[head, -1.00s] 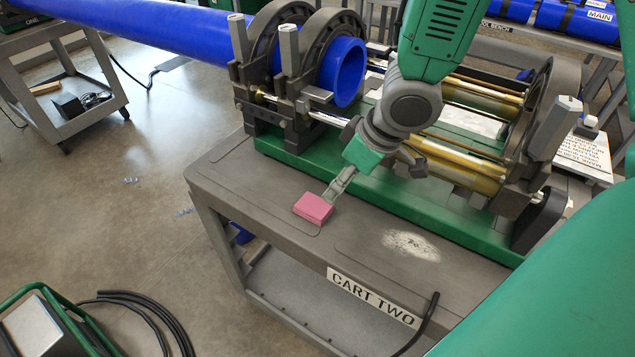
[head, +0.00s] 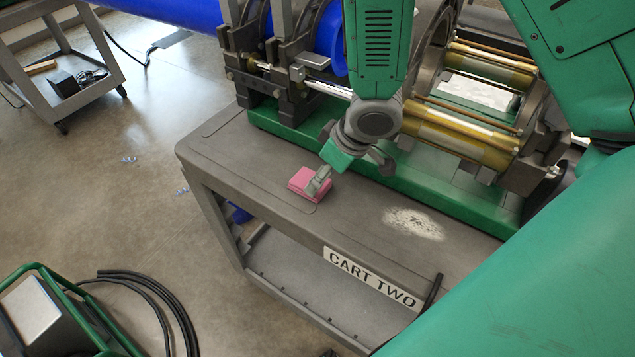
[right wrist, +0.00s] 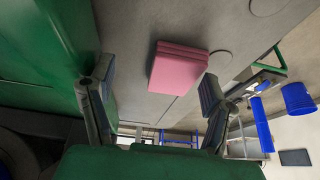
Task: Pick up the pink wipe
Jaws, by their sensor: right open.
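The pink wipe (head: 305,184) is a small folded stack lying on the grey top of the cart, near its front left part. It also shows in the right wrist view (right wrist: 178,68), ahead of the fingers and roughly between their lines. My right gripper (head: 318,182) reaches down over the wipe and covers part of its right side in the head view. In the right wrist view the gripper (right wrist: 155,92) is open, one finger to each side, with nothing between the fingertips. I cannot tell whether a finger touches the wipe. My left gripper does not show.
The green-based pipe fusion machine (head: 440,185) stands along the back of the cart top, with a blue pipe (head: 190,14) clamped in it. A whitish dusty patch (head: 413,223) lies right of the wipe. The cart's front edge carries a CART TWO label (head: 372,278).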

